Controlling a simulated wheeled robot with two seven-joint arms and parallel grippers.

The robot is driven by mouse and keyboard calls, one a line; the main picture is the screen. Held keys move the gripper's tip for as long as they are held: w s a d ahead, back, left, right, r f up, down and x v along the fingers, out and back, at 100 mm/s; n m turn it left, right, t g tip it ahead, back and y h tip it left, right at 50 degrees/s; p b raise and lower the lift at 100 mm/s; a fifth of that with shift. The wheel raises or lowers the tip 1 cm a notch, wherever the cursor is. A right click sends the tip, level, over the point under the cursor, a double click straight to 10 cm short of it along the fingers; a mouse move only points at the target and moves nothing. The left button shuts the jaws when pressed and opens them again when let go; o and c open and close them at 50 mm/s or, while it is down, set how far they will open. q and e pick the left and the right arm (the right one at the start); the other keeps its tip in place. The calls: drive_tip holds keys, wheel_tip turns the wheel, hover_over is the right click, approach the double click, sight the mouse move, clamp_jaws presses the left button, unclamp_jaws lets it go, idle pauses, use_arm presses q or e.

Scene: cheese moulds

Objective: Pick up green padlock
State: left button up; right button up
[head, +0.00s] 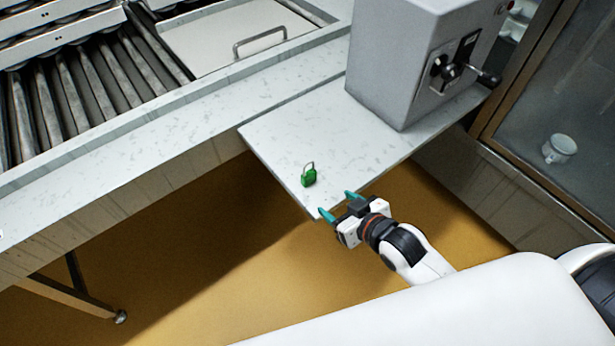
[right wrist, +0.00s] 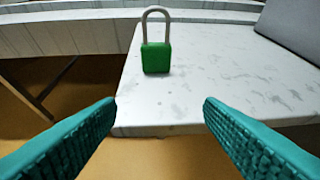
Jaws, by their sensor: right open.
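The green padlock (head: 309,178) has a grey shackle and stands upright near the front left corner of a pale stone-like shelf (head: 300,135). It also shows in the right wrist view (right wrist: 156,57), upright, with its shackle on top. My right gripper (head: 336,205) is open and empty at the shelf's front edge, a short way from the padlock. Its teal fingers spread wide in the right wrist view (right wrist: 160,105), with the padlock beyond and between them, untouched. My left gripper is not in view.
A grey box-shaped machine (head: 395,60) with a lever stands at the back of the shelf. A long counter (head: 200,115) with rollers runs along the left. A glass-fronted cabinet (head: 560,110) with a white cup stands at right. The shelf around the padlock is clear.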

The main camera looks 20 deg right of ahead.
sight(311, 176)
drive_tip(key=shift+n+t+y, duration=0.3)
drive_tip(key=shift+t+y, duration=0.4)
drive_tip(key=shift+t, duration=0.1)
drive_tip(key=w, duration=0.2)
drive_tip(key=w+a, duration=0.1)
drive_tip(key=w, duration=0.1)
drive_tip(key=w+a+r, duration=0.1)
drive_tip(key=w, duration=0.2)
drive_tip(key=shift+a, duration=0.1)
drive_tip(key=shift+x, duration=3.15)
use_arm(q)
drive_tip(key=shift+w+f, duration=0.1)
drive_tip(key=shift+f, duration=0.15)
use_arm(e)
drive_tip(key=shift+s+f, duration=0.15)
drive_tip(key=shift+c, duration=0.2)
